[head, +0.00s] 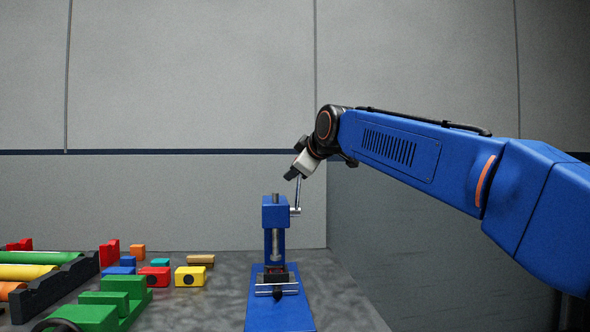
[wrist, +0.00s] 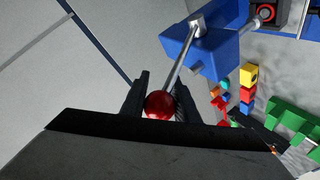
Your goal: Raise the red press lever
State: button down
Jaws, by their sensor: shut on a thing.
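The blue press (head: 275,215) stands on a blue base plate (head: 280,312) on the table in the head view. Its metal lever (head: 298,192) rises nearly upright from a hub on the press's right side. In the wrist view the lever (wrist: 180,65) ends in a glossy red ball knob (wrist: 159,105). My gripper (head: 294,174) is at the lever's upper end, above the press head. In the wrist view my gripper (wrist: 160,92) is shut on the red knob, with one dark finger on each side. The knob is hidden in the head view.
Left of the press lie a yellow block (head: 190,276), a red block (head: 155,276), green stepped blocks (head: 112,300) and a dark rack (head: 55,288) with coloured cylinders. A grey wall (head: 190,80) stands behind. The table right of the press is clear.

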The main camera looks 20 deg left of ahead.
jog(key=shift+w+a+f, duration=0.1)
jog(key=shift+w+f, duration=0.05)
jog(key=shift+f, duration=0.25)
jog(key=c, duration=1.4)
grip_release()
jog(key=shift+w+f, duration=0.1)
jog(key=shift+r, duration=0.25)
jog(key=v, duration=1.7)
jog(key=shift+s, duration=0.2)
